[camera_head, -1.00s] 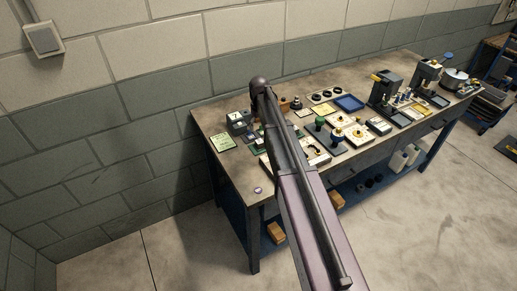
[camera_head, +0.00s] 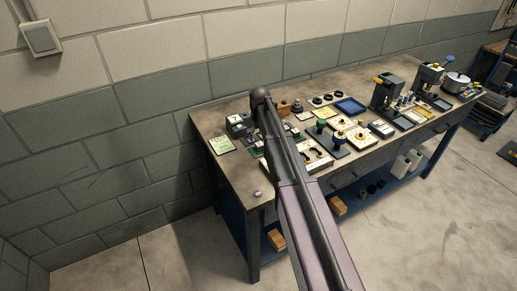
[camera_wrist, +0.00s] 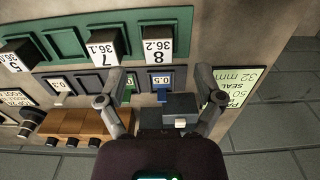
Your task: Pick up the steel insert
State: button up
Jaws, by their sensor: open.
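My gripper (camera_wrist: 162,88) is open in the wrist view, its two fingers spread over the bench with a gap between them. Dark blocks with white number labels stand in a green tray (camera_wrist: 131,41) above the fingers: one reads 8 and 36.2 (camera_wrist: 158,47), another 7 and 36.1 (camera_wrist: 104,48), and a third is cut by the left edge (camera_wrist: 18,56). A grey stepped block (camera_wrist: 168,110) lies between the fingers, close to the palm. No label names the steel insert, so I cannot tell which block it is. In the head view my arm hides the gripper.
A brown wooden block with dark knobs (camera_wrist: 84,124) is left of the left finger. A pale green card (camera_wrist: 238,84) is beside the right finger. Small tags, one reading 0.5 (camera_wrist: 164,80), lie near the fingertips. The bench (camera_head: 234,178) is crowded rightward; its near-left corner is mostly clear.

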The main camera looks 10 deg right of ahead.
aim_at(259, 144)
jog(key=shift+f, duration=0.15)
jog(key=shift+w+f+b, duration=0.1)
jog(key=shift+f+b, duration=2.4)
jog(key=shift+b, duration=0.15)
grip_shut()
